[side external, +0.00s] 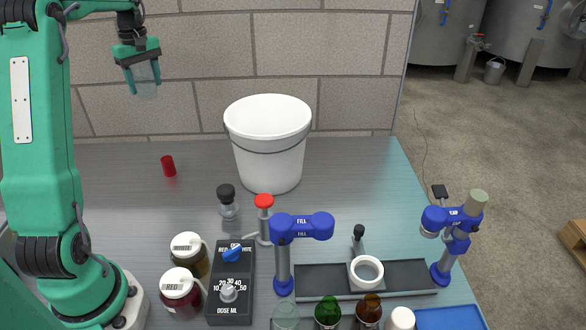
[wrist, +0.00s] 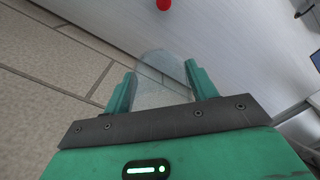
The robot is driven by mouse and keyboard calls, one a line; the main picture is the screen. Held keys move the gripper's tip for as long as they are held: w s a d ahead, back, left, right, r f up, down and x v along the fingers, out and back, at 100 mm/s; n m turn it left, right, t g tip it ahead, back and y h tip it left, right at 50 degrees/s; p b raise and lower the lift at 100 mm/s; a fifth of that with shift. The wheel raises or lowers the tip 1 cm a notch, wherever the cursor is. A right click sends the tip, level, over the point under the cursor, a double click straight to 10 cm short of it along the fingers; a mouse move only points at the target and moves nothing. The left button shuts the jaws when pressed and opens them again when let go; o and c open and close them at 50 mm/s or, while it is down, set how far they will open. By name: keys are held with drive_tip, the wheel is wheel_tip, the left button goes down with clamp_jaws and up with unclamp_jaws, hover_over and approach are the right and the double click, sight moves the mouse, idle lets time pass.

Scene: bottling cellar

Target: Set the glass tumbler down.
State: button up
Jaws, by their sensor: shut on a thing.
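The clear glass tumbler (side external: 147,82) hangs in my gripper (side external: 145,80) at the upper left of the side external view, well above the table (side external: 110,180). The gripper's two green fingers are shut on the sides of the glass. In the wrist view the tumbler (wrist: 163,82) shows between the fingers (wrist: 160,88), faint and see-through. No contents can be made out in it.
A small red cylinder (side external: 168,166) stands on the table below the gripper. A white bucket (side external: 268,150) stands at the back middle. Jars, a dosing box (side external: 231,285), a blue filling stand (side external: 284,255) and bottles crowd the front. The left back of the table is mostly clear.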

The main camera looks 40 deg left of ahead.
drive_tip(key=w+d+m, duration=0.4)
drive_tip(key=w+d, duration=0.2)
drive_tip(key=d, duration=0.5)
drive_tip(key=w+d+m, duration=0.3)
drive_tip(key=w+d, duration=0.4)
drive_tip(key=d, duration=0.4)
drive_tip(key=w+d+m, duration=0.4)
drive_tip(key=w+d, duration=0.2)
drive_tip(key=d, duration=0.5)
drive_tip(key=s+d+m, duration=0.3)
drive_tip(key=d+m, duration=0.4)
drive_tip(key=d, duration=2.2)
wheel_tip(320, 180, down, 11)
drive_tip(key=w+a+f, duration=0.2)
drive_tip(key=a, duration=0.1)
drive_tip(key=w+a+f, duration=0.2)
drive_tip(key=w+a, duration=0.1)
drive_tip(key=w+a+f, duration=0.2)
drive_tip(key=w+a, duration=0.1)
drive_tip(key=shift+w+f, duration=0.25)
drive_tip(key=shift+f, duration=0.05)
drive_tip(key=shift+f, duration=0.1)
drive_tip(key=shift+f, duration=1.9)
